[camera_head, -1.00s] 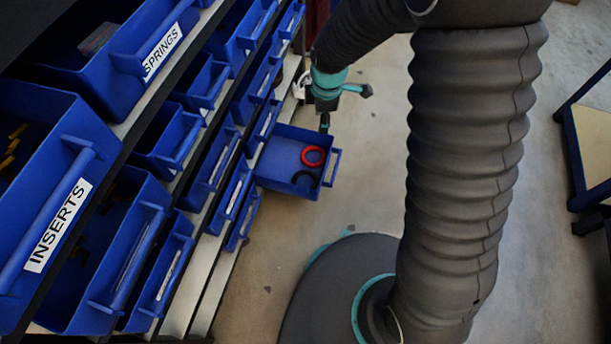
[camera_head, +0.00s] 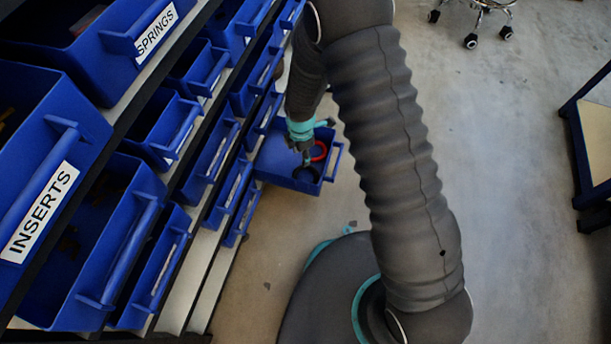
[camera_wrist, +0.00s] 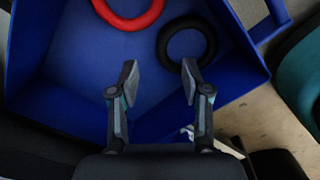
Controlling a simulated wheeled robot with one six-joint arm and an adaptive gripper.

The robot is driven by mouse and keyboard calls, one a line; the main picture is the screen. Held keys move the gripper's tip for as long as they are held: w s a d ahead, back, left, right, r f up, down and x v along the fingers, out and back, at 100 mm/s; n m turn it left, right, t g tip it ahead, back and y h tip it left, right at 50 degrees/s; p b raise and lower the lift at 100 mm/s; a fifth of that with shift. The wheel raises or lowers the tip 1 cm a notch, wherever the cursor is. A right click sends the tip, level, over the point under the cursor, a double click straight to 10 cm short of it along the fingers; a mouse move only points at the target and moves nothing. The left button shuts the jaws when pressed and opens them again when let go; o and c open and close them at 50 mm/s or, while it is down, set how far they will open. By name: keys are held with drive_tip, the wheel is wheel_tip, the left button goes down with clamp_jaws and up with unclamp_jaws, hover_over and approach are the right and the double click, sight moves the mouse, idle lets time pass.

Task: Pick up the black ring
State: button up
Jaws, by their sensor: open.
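The black ring (camera_wrist: 163,43) lies on the floor of a blue drawer bin, near the bin's right wall in the wrist view. In the head view the black ring (camera_head: 312,173) shows partly, beside my gripper. The gripper (camera_head: 306,161) also shows in the head view, pointing down into the bin. I cannot tell its exact height above the ring.
A red ring (camera_wrist: 128,20) lies in the same bin, left of the black ring. The blue bin (camera_head: 275,168) sticks out from a rack of blue bins (camera_head: 130,215) on the left. The floor (camera_head: 500,200) right of my arm is mostly clear. A table (camera_head: 590,135) stands at the right edge.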

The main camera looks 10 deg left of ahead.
sight(301, 167)
drive_tip(key=shift+s+f+b, duration=0.15)
drive_tip(key=shift+f+b, duration=0.05)
drive_tip(key=shift+f, duration=1.25)
drive_tip(key=shift+s+f+b, duration=0.15)
drive_tip(key=shift+f+b, duration=0.05)
drive_tip(key=shift+f, duration=1.25)
clamp_jaws()
